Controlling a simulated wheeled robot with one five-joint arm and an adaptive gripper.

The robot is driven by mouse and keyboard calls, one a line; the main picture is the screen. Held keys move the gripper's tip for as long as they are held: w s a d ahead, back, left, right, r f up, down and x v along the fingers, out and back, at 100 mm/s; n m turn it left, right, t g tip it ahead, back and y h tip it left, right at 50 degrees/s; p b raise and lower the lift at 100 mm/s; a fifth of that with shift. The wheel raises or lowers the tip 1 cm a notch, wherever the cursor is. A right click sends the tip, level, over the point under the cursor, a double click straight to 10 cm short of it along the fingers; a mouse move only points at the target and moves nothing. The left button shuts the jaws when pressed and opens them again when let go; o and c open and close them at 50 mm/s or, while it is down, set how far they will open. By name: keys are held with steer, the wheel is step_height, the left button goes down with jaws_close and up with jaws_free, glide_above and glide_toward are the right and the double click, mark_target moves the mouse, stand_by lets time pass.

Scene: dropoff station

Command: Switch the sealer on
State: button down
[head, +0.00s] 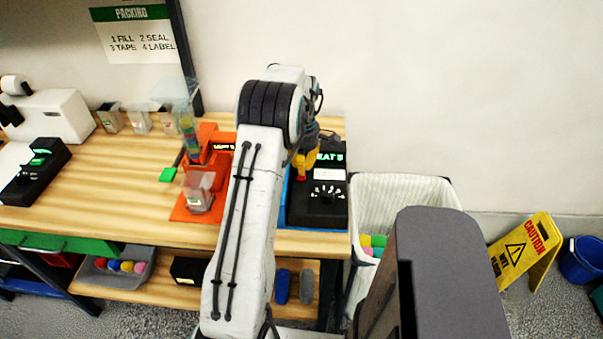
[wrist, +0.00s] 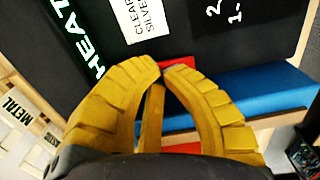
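The sealer (head: 318,207) is a black box at the right end of the wooden table, with a lit "HEAT" sign and a dial with a white scale on its front part. In the wrist view the sealer (wrist: 185,30) fills the top, with a white "CLEAR/SILVER" label. My gripper (head: 302,177) is over the sealer's left side, pointing down. In the wrist view my gripper (wrist: 161,70) has its yellow fingertips together. A red part (wrist: 180,62) shows right behind the tips; whether they touch it, I cannot tell. My arm hides part of the sealer's left side.
A blue strip (wrist: 250,88) runs beside the sealer. An orange machine (head: 180,213) with clear cups stands left of my arm. A white-lined bin (head: 395,190) stands right of the table, and a yellow wet-floor sign (head: 525,252) stands farther right.

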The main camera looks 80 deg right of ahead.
steer(key=shift+r+p, duration=2.65)
steer(key=shift+r, duration=0.75)
